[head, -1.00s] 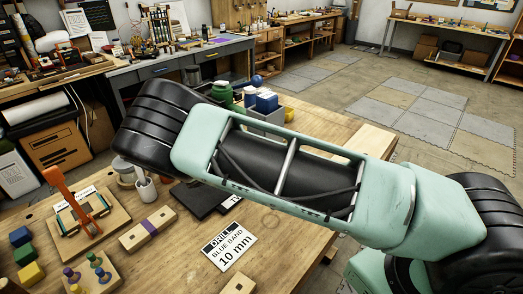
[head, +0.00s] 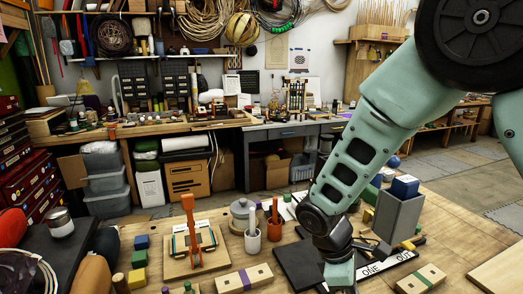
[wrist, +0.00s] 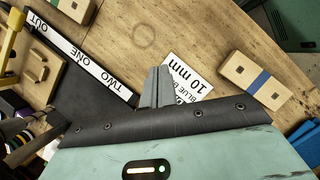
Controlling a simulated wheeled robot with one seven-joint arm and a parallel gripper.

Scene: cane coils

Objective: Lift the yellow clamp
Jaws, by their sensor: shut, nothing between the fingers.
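A yellow upright part, which looks like the yellow clamp (wrist: 12,38), shows at the upper left edge of the wrist view, cut off by the frame. A wooden block or base (wrist: 38,68) lies beside it. In the head view I cannot pick out the yellow clamp for sure; my arm covers part of that area. My gripper (wrist: 157,88) points down over the table with its grey fingers together and empty, apart from the yellow part. In the head view its fingers are not visible. An orange-handled clamp (head: 191,232) stands on a wooden board.
A white "10 mm" card (wrist: 188,80) lies by the fingertips. A black mat with a "TWO ONE" strip (wrist: 95,62) and a blue-banded wooden block (wrist: 254,82) are near. A grey bin (head: 398,215) stands close to my arm.

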